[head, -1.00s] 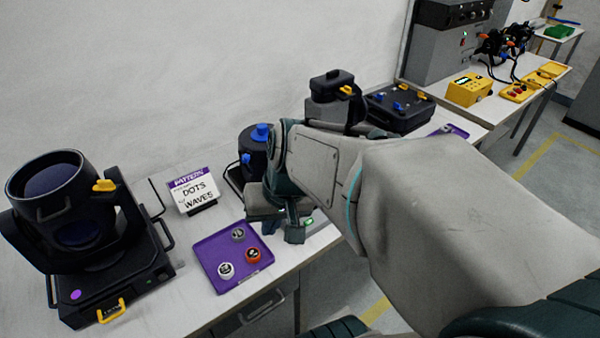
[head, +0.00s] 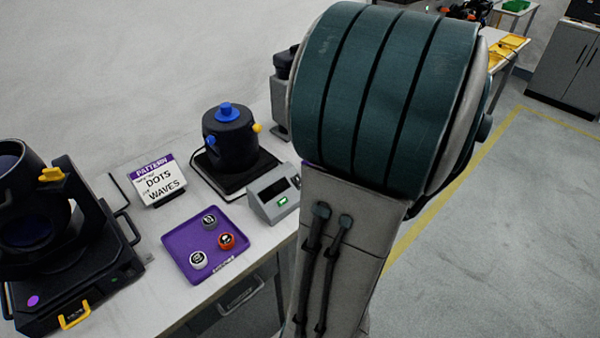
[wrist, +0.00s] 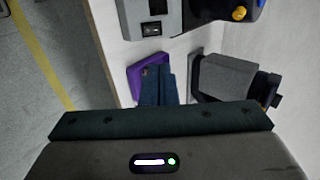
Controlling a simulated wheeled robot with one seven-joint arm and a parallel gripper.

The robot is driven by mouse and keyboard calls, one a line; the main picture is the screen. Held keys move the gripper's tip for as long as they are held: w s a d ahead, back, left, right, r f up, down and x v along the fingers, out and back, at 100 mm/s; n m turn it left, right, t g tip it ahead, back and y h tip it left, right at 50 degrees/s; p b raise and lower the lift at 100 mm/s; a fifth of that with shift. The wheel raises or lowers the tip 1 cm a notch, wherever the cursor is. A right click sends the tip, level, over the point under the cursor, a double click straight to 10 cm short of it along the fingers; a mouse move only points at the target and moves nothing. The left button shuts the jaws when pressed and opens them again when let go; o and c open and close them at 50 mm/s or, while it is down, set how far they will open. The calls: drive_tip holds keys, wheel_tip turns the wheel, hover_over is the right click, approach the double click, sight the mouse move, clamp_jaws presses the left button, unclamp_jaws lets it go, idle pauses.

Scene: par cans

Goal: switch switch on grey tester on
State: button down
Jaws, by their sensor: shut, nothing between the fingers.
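The grey tester (head: 258,208) stands near the table's front edge. In the head view it has a dark display window (head: 272,191), a lit green patch (head: 282,201) on its front and a small dark switch (head: 295,182) at its right. The wrist view shows part of the tester (wrist: 172,20) at the top edge, with the dark switch (wrist: 152,30); its rocker position is too small to tell. My gripper (wrist: 157,72) is shut and empty in the wrist view, apart from the tester. In the head view my arm hides it.
A black can with a blue knob (head: 225,110) stands behind the tester. A purple tray (head: 180,240) with three small discs lies left of it, beside a pattern card (head: 158,185). The wrist view shows another purple tray (wrist: 133,75) and a grey box (wrist: 225,75).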

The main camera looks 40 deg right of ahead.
sight(296, 176)
drive_tip(key=x, duration=1.4)
drive_tip(key=shift+a, duration=0.1)
drive_tip(key=shift+w, duration=0.15)
drive_tip(key=shift+f+g, duration=0.15)
drive_tip(key=shift+g, duration=0.15)
